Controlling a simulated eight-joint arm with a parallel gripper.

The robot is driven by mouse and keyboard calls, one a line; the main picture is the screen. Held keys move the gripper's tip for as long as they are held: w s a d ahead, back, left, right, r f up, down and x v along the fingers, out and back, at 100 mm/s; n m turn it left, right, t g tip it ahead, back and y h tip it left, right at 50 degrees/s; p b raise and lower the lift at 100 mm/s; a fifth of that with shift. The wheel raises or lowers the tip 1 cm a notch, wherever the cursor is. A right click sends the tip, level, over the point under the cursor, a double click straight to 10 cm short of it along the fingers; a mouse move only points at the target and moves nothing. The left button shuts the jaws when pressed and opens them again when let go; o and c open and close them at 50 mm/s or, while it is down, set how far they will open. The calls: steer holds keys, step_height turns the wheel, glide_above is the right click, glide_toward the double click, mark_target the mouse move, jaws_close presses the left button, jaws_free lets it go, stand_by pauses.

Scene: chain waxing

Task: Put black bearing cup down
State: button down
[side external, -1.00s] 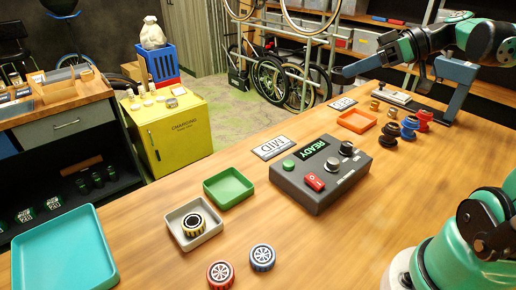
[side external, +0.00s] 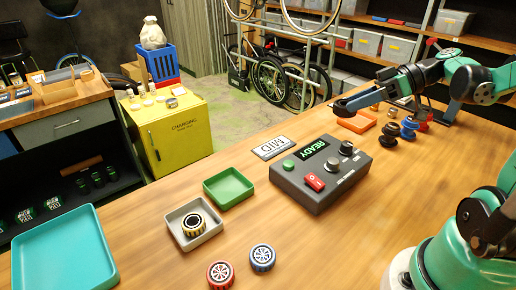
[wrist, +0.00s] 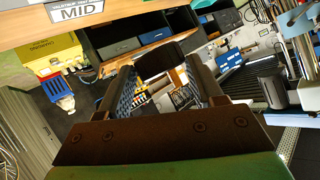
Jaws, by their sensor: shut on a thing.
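My gripper (side external: 345,105) is over the far side of the wooden table, beyond the grey control box. In the wrist view my gripper (wrist: 158,75) is shut on a dark block-like piece, which I take to be the black bearing cup (wrist: 158,57). It sits between the fingertips, and its lower part is not clear. In the side view the held piece is too small and dark to separate from the fingers. Another black spool-shaped piece (side external: 388,134) stands on the table, apart from the gripper, beside a blue one (side external: 409,128) and a red one (side external: 423,122).
An orange tray (side external: 357,122) lies just below my gripper in the picture. The control box (side external: 320,174) reads READY. A MID sign (side external: 271,148), green tray (side external: 228,188), and grey tray (side external: 179,237) with a black-and-gold ring lie left.

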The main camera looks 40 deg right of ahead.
step_height(320, 180, down, 12)
steer(key=shift+r, duration=0.25)
stand_by(0.3)
steer(key=shift+c, duration=0.6)
jaws_free()
steer(key=shift+f, duration=0.15)
steer(key=shift+v, duration=2.8)
